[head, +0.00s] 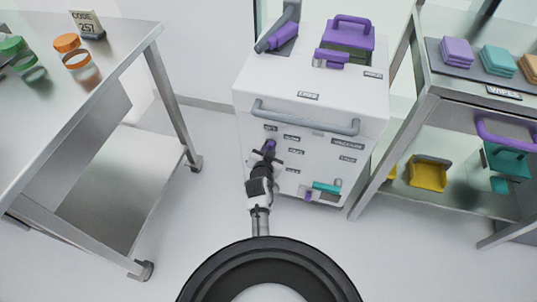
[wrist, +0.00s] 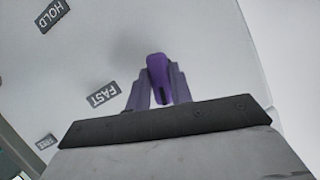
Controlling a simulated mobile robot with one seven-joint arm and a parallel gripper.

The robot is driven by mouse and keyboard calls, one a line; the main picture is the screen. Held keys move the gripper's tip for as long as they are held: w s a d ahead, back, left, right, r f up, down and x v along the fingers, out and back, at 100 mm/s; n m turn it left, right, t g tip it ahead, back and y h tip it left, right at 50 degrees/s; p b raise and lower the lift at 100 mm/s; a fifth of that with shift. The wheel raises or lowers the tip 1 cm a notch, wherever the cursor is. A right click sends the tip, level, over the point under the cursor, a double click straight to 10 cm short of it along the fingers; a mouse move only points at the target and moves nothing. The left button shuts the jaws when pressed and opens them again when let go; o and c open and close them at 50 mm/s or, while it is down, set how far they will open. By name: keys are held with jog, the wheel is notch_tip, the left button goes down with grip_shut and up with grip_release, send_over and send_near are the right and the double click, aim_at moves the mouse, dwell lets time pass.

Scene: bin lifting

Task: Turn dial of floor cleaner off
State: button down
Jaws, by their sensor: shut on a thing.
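The floor cleaner (head: 248,100) is a white box-shaped machine in the middle of the head view, with labels and a grey handle bar on its front. Its purple dial (head: 270,145) is on the left of the front panel, and it also shows in the wrist view (wrist: 157,66). My gripper (head: 268,157) reaches the front panel at the dial. In the wrist view its two fingers (wrist: 160,88) are shut on the purple dial, one on each side. Labels reading FAST (wrist: 103,94) and HOLD (wrist: 53,15) lie left of the dial there. The dial's pointing direction against the labels is partly hidden.
A teal lever (head: 326,187) sits low on the panel's right. A metal table (head: 110,45) with jars stands at left, and a shelf cart (head: 440,100) with wipes and a yellow bin (head: 430,174) at right. The floor (head: 205,235) between is clear.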

jog(key=shift+a+n+h+b, duration=0.1)
jog(key=shift+n+h+b, duration=0.5)
jog(key=shift+n+b, duration=0.5)
jog(key=shift+w+r, duration=0.1)
jog(key=c, duration=1.2)
grip_release()
jog(key=shift+c, duration=0.2)
jog(key=shift+g, duration=0.3)
